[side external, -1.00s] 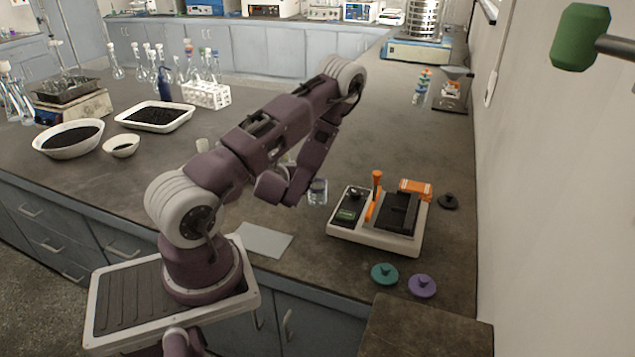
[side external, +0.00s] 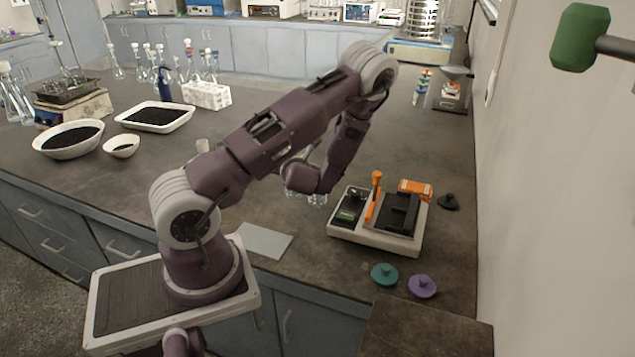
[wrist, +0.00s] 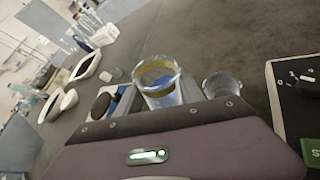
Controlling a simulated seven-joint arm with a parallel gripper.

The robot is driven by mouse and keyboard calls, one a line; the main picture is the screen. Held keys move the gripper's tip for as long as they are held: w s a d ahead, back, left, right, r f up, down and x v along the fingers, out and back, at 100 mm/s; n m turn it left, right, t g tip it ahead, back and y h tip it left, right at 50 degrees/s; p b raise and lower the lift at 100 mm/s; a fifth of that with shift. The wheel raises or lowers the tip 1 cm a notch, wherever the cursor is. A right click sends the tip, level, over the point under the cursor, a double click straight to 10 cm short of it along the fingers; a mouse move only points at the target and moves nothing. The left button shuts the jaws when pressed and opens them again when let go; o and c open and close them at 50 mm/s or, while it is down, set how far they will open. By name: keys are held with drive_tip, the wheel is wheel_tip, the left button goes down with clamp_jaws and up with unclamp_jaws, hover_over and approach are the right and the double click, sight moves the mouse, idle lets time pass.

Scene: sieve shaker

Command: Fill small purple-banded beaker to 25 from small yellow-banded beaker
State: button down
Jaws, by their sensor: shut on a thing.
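The small yellow-banded beaker (wrist: 158,76) is clear glass with a yellow band near its rim and bluish liquid inside. My gripper (wrist: 162,98) is shut on it, one finger on each side. In the side view my arm hides most of the held beaker. A second small clear beaker (wrist: 222,86) stands just right of it in the wrist view. Its band colour cannot be made out there. In the side view the base of a standing beaker (side external: 318,199) shows beneath my wrist. I cannot tell its liquid level, nor whether the two beakers touch.
A white device with orange handles (side external: 376,222) stands close on the right. Teal (side external: 384,274) and purple (side external: 422,285) knobbed discs lie in front of it. A grey flat plate (side external: 264,241) lies near the front edge. Bowls (side external: 68,138) and a white rack (side external: 207,95) are at left.

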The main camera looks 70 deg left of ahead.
drive_tip(key=shift+w+d+f+m+g, duration=0.15)
drive_tip(key=shift+w+f+m+g, duration=0.25)
drive_tip(key=shift+w+f+m, duration=0.15)
drive_tip(key=shift+w+d+r+m+g+y, duration=0.15)
drive_tip(key=shift+w+r+m+g+y, duration=0.25)
drive_tip(key=shift+w, duration=0.2)
drive_tip(key=shift+w+f+m+g, duration=0.25)
drive_tip(key=shift+f+m+g, duration=0.2)
drive_tip(key=shift+m, duration=0.3)
idle(1.5)
drive_tip(key=shift+d+r+m+g+y, duration=0.1)
drive_tip(key=shift+r+m+g+y, duration=0.2)
drive_tip(key=shift+m, duration=0.2)
idle(2.0)
drive_tip(key=shift+w+f+m+g, duration=0.1)
drive_tip(key=shift+f+m+g, duration=0.25)
drive_tip(key=shift+m, duration=0.05)
idle(1.7)
